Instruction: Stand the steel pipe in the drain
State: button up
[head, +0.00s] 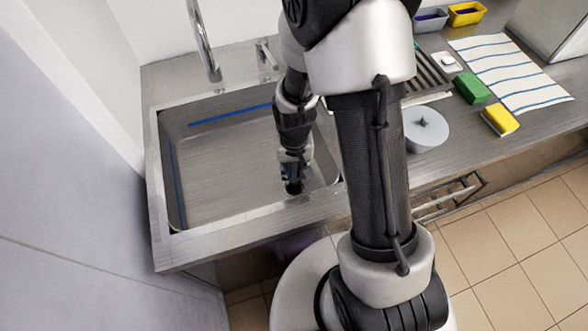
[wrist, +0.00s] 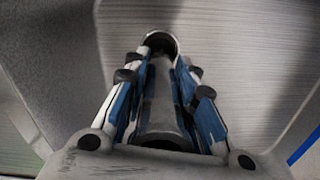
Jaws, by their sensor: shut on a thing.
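My gripper (wrist: 163,62) is shut on the grey steel pipe (wrist: 160,88), with a blue-padded finger on each side of it. In the wrist view the pipe runs between the fingers, away from the camera. Its far end meets a dark round opening with a pale rim (wrist: 177,44), which looks like the drain. I cannot tell whether the end is inside the opening or just above it. In the head view my gripper (head: 292,176) points down low in the sink, near its front right corner. The gripper hides most of the pipe and drain there.
The steel sink (head: 225,160) is otherwise empty, with raised walls around it and a tap (head: 206,45) behind. On the counter to the right are a grey round object (head: 425,128), a green block (head: 472,88), a yellow sponge (head: 499,120) and a striped cloth (head: 512,72).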

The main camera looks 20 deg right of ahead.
jog(key=shift+f+b, duration=0.5)
jog(key=shift+f, duration=0.15)
jog(key=o, duration=0.7)
jog(key=shift+c, duration=0.2)
jog(key=shift+r, duration=0.15)
jog(key=shift+r+p, duration=4.35)
jog(key=shift+r, duration=1.05)
